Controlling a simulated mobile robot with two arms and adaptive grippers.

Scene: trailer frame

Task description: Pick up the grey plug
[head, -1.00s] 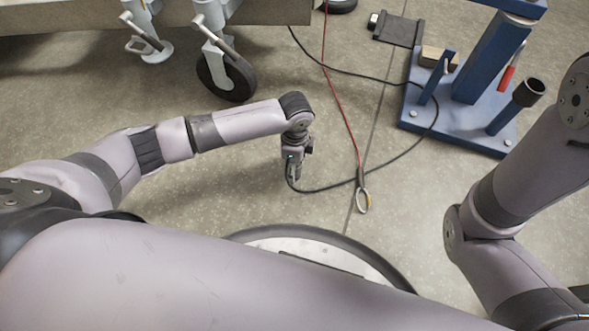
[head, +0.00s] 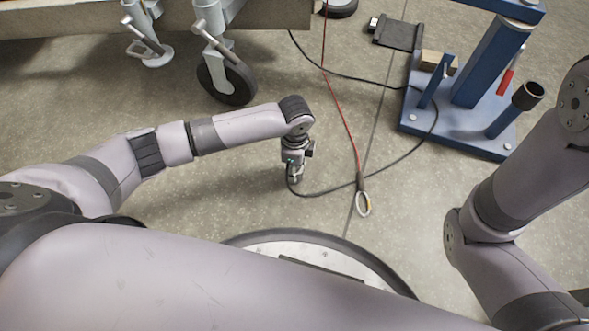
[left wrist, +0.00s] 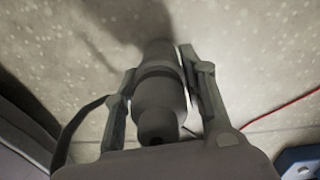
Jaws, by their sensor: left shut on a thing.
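The grey plug (left wrist: 158,92) sits between the two fingers of my left gripper (left wrist: 160,75) in the left wrist view. The fingers are shut on its sides. In the head view my left gripper (head: 293,178) points down near the floor, and the plug is mostly hidden by it. A black cable (head: 330,192) runs from the gripper to the right across the floor. I cannot tell whether the plug touches the floor. My right arm shows at the right of the head view, but its gripper is out of view.
A blue stand (head: 460,120) is at the upper right. A trailer wheel (head: 228,80) and a jack leg (head: 150,50) stand at the upper left.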

